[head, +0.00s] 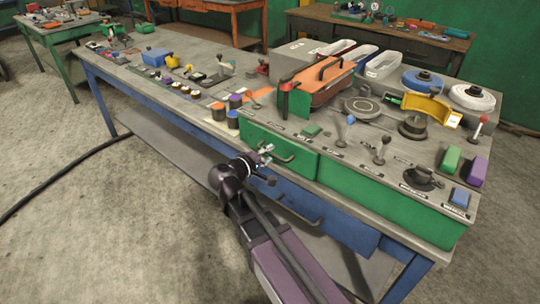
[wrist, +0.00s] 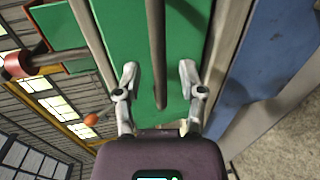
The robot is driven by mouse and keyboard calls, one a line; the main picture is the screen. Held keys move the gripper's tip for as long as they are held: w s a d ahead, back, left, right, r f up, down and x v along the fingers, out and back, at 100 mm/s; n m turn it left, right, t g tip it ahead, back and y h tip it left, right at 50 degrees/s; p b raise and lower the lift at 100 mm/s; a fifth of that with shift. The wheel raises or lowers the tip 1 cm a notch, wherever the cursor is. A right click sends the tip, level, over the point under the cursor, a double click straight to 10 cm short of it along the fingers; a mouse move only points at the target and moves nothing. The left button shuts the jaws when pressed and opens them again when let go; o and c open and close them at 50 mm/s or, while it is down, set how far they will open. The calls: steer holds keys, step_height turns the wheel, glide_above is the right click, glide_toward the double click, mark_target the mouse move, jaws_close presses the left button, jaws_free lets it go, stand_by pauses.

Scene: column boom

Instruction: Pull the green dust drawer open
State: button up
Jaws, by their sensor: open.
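The green dust drawer (head: 305,164) is in the front of the bench-top console, at its left end. Its front looks about flush with the green panel to its right. A dark bar handle (head: 286,158) runs across it. My gripper (head: 266,154) is in front of the handle, at its left part. In the wrist view the drawer front (wrist: 118,45) fills the middle, and the handle (wrist: 157,40) runs down between the two open fingers of my gripper (wrist: 158,75). Both fingers look apart from the handle. Whether the fingertips reach past the bar is hard to tell.
A blue drawer (head: 345,228) with its own handle is below the console. The floor (head: 110,220) left of my arm is clear except for a black cable.

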steer(key=shift+w+d+f, duration=0.1)
steer(key=shift+w+d, duration=0.25)
steer(key=shift+w, duration=0.1)
jaws_close()
steer(key=shift+s+a, duration=0.1)
steer(key=shift+s, duration=0.05)
